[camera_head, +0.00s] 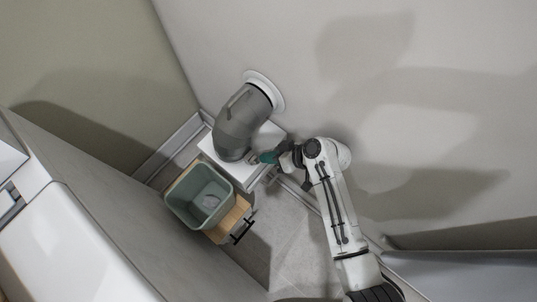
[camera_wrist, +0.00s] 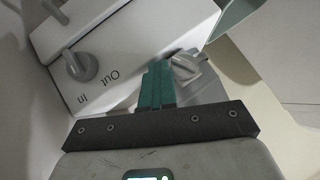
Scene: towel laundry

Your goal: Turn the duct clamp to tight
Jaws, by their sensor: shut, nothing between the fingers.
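A grey duct elbow (camera_head: 243,122) runs from a round white wall collar down to a white box (camera_head: 215,150). In the wrist view the white box (camera_wrist: 125,62) has two grey knobs and upside-down lettering that reads "In" and "Out". One knob (camera_wrist: 82,66) is near "In"; the other knob (camera_wrist: 188,70) is past "Out". I cannot tell for sure which part is the duct clamp. My gripper (camera_head: 267,157) is at the box's right side. Its green fingers (camera_wrist: 157,82) are shut and empty, close beside the right knob; contact is unclear.
A green bin (camera_head: 200,194) stands in front of the box, by a wooden piece (camera_head: 229,219) with a dark handle. A white appliance (camera_head: 80,245) is at lower left. Walls close in behind and to the left.

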